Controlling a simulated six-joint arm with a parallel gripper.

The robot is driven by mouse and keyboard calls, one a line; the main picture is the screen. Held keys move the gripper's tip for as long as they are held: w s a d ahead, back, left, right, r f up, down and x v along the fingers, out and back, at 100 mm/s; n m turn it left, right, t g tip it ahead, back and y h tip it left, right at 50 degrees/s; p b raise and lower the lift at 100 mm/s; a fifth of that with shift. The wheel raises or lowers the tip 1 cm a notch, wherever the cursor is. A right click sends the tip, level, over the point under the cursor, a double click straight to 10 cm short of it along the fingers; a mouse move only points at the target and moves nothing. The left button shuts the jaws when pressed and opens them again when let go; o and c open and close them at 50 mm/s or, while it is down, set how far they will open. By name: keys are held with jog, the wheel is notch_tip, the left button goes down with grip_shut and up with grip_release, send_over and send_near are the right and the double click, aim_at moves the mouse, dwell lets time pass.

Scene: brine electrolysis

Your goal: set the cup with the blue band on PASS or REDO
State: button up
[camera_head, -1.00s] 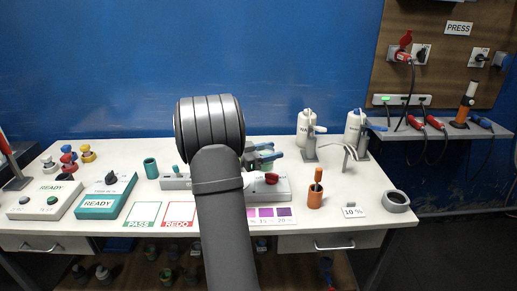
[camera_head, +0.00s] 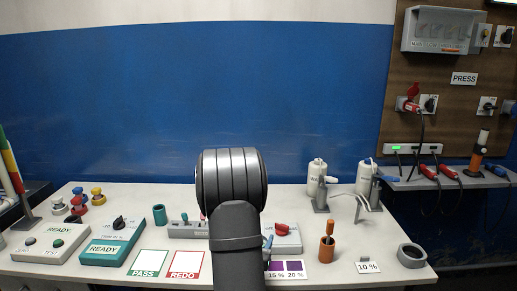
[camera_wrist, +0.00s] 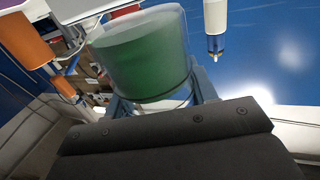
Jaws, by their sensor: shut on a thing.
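My gripper (camera_wrist: 162,95) is shut on a green cup (camera_wrist: 140,55) in the wrist view, its blue fingers on either side. The cup is tilted in that picture, and I cannot make out a blue band on it. In the head view my arm hides the cup and nearly all of the gripper; a small blue piece shows right of the arm. The PASS card (camera_head: 147,263), white with a green edge, and the REDO card (camera_head: 185,265), with a red edge, lie side by side at the table's front, left of my arm. Both look empty.
A teal cup (camera_head: 159,214) stands behind the cards. Two READY boxes (camera_head: 112,240) are to the left. An orange cup (camera_head: 327,249) with a stick and a grey ring (camera_head: 411,255) stand to the right.

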jog(key=shift+s+a+f, duration=0.1)
jog(key=w+d+r+m+g+h, duration=0.5)
jog(key=d+r+m+g+h, duration=0.2)
jog(key=r+m+g+h, duration=0.3)
jog(key=shift+w+d+r+g+h, duration=0.35)
jog(key=shift+r+g+h, duration=0.15)
jog(key=shift+r+h, duration=0.2)
jog(key=shift+a+f, duration=0.15)
jog(key=shift+w+a+f, duration=0.95)
jog(key=shift+a+f, duration=0.75)
jog(key=shift+f, duration=0.05)
jog(key=shift+w+a+f, duration=0.9)
jog(key=shift+a+f, duration=0.75)
jog(key=shift+f, duration=0.1)
jog(key=shift+w+a+f, duration=0.95)
jog(key=shift+a+f, duration=0.75)
jog(key=shift+f, duration=0.05)
